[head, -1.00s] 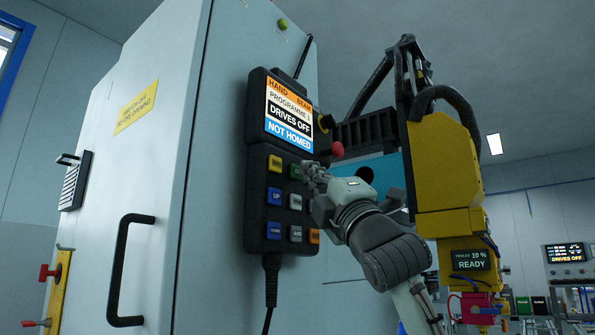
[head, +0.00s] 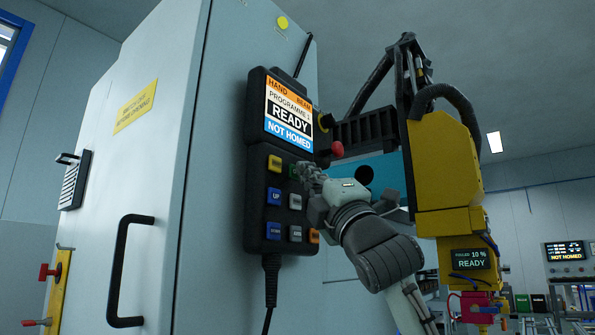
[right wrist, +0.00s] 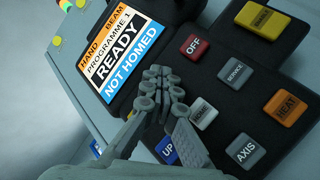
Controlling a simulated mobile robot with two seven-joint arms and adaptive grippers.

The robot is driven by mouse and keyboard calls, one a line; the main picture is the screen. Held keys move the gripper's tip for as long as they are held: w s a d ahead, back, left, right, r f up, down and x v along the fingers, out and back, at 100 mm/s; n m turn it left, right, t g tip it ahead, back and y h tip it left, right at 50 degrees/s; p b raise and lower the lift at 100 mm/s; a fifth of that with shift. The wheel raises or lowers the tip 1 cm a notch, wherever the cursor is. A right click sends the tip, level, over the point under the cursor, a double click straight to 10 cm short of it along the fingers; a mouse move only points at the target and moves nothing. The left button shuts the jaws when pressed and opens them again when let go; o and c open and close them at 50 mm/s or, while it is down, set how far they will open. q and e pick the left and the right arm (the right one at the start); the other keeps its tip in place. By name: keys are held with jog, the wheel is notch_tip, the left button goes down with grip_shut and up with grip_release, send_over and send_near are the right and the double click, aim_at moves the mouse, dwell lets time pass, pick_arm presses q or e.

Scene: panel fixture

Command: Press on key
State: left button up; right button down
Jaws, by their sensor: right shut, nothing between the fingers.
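The dark pendant (head: 257,215) hangs on the cabinet's side, with a screen (head: 289,113) reading HAND, BEAM, PROGRAMME 1, READY, NOT HOMED. Below the screen are coloured keys. A green key (head: 293,172) shows only as a sliver beside my right fingertips; its label is hidden. My right gripper (head: 307,171) is shut and empty, its tips at this key; I cannot tell whether they touch it. In the right wrist view the shut fingertips (right wrist: 160,84) cover the spot just below the screen, and no green key shows. My left gripper is not in view.
Nearby keys are a yellow one (head: 275,163), the blue UP key (head: 274,196), the red OFF key (right wrist: 194,46) and the grey SERVICE key (right wrist: 235,71). A yellow machine head (head: 447,165) stands to the right.

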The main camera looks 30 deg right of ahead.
jog(key=shift+s, duration=0.1)
jog(key=shift+s+d, duration=0.3)
jog(key=shift+s, duration=0.35)
jog(key=shift+s+d, duration=0.3)
jog(key=shift+s, duration=0.45)
jog(key=shift+s+d, duration=0.3)
jog(key=shift+s, duration=0.5)
jog(key=shift+s+d, duration=0.3)
jog(key=shift+s, duration=0.45)
